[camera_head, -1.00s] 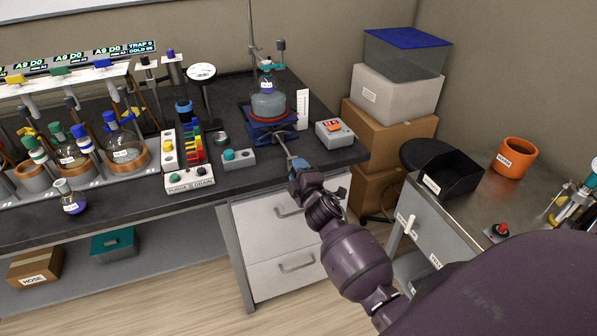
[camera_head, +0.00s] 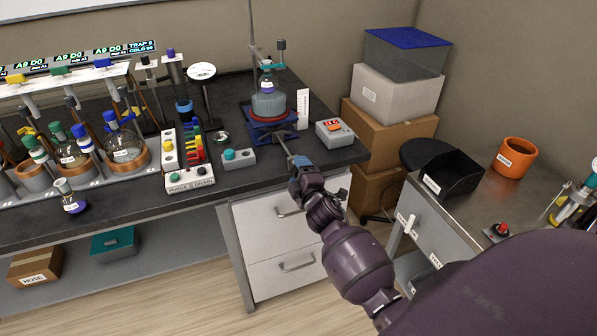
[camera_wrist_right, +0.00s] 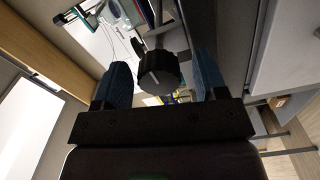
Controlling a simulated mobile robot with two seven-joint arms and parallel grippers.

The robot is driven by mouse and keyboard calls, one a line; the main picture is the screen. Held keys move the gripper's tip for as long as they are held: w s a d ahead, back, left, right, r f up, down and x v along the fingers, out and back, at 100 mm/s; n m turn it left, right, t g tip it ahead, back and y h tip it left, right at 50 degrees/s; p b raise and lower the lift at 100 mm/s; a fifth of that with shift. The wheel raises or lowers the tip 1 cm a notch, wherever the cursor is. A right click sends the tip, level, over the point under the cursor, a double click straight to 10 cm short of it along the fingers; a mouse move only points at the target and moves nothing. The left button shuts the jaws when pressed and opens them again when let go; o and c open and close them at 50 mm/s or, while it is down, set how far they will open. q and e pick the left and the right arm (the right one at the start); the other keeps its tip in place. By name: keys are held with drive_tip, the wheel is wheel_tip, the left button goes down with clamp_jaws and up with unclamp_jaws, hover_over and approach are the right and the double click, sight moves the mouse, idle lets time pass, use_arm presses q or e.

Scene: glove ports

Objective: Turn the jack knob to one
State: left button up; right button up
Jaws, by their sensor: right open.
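The jack knob (camera_wrist_right: 158,74) is a dark, ribbed knob with a pale line on its face. In the right wrist view it sits between the two blue finger pads of my right gripper (camera_wrist_right: 161,84), with a gap on each side. In the head view the blue jack (camera_head: 272,128) stands near the bench's front edge with its rod pointing toward my right gripper (camera_head: 291,162). The gripper is open and its fingers reach to the rod's front end. The knob is largely hidden by the gripper there. My left gripper is not in view.
A flask (camera_head: 268,100) stands on a red-rimmed heater on the jack. Drawers (camera_head: 283,238) lie below.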

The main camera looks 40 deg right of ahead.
drive_tip(key=v, duration=1)
drive_tip(key=shift+s, duration=0.15)
drive_tip(key=s+a+f+m+g+y, duration=0.2)
drive_tip(key=s+f+m, duration=0.4)
drive_tip(key=s, duration=0.3)
drive_tip(key=s+a+f+m+g+y, duration=0.2)
drive_tip(key=s+a+f+m+g, duration=0.2)
drive_tip(key=s, duration=0.6)
wheel_tip(320, 180, down, 4)
drive_tip(key=shift+a+r+m, duration=0.15)
drive_tip(key=shift+a+m, duration=0.65)
drive_tip(key=shift+m, duration=0.2)
drive_tip(key=shift+s, duration=0.1)
